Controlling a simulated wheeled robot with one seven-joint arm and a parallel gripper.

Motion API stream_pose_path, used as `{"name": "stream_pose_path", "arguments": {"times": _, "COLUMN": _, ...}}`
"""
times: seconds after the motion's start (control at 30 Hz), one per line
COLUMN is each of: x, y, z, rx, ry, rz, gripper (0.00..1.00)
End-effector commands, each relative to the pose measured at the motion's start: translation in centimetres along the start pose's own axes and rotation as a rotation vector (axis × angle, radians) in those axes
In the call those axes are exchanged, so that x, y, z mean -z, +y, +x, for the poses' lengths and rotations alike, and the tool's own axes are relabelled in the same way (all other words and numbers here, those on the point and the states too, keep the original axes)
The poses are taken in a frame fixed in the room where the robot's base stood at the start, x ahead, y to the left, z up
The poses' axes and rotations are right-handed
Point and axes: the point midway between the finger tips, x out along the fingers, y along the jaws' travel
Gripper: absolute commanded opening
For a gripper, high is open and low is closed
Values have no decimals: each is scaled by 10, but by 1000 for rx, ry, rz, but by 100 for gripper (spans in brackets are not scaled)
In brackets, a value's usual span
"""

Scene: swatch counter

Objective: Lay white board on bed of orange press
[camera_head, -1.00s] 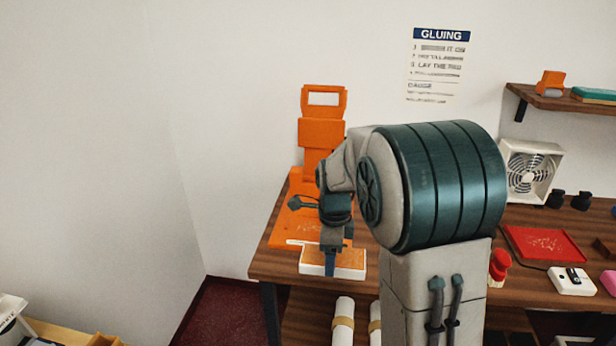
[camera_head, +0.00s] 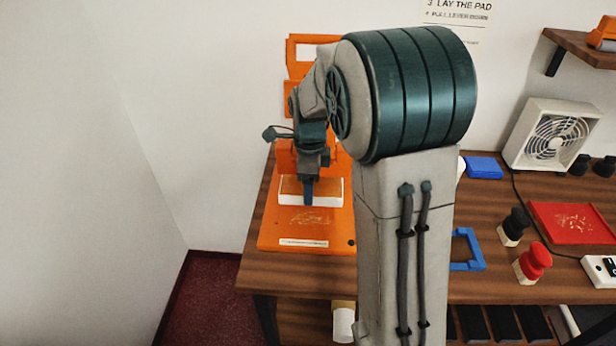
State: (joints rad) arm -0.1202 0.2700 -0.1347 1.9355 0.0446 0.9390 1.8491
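The orange press (camera_head: 303,72) stands at the back left of the wooden table, partly hidden behind my arm. Its orange base plate (camera_head: 275,233) reaches toward the front and carries a pale label strip. The white board (camera_head: 328,200), with white sides and an orange-brown top, is over the rear part of that plate, below the press head. My gripper (camera_head: 308,192) is shut on the near edge of the board, fingers pointing down. I cannot tell whether the board touches the bed or hangs just above it. My arm hides the press's right side.
To the right of my arm are a blue frame (camera_head: 468,250), a blue block (camera_head: 484,167), black and red knobs (camera_head: 534,261), a red tray (camera_head: 574,222) and a white fan (camera_head: 553,135). A white wall closes off the left.

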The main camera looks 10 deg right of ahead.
Motion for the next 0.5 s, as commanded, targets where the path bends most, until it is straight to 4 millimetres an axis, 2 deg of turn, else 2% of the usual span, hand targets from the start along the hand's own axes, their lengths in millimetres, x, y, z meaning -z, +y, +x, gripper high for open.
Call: {"name": "stream_pose_path", "arguments": {"times": 0.5, "x": 0, "y": 0, "z": 51, "rx": 0, "ry": 1, "rz": 0, "gripper": 40}}
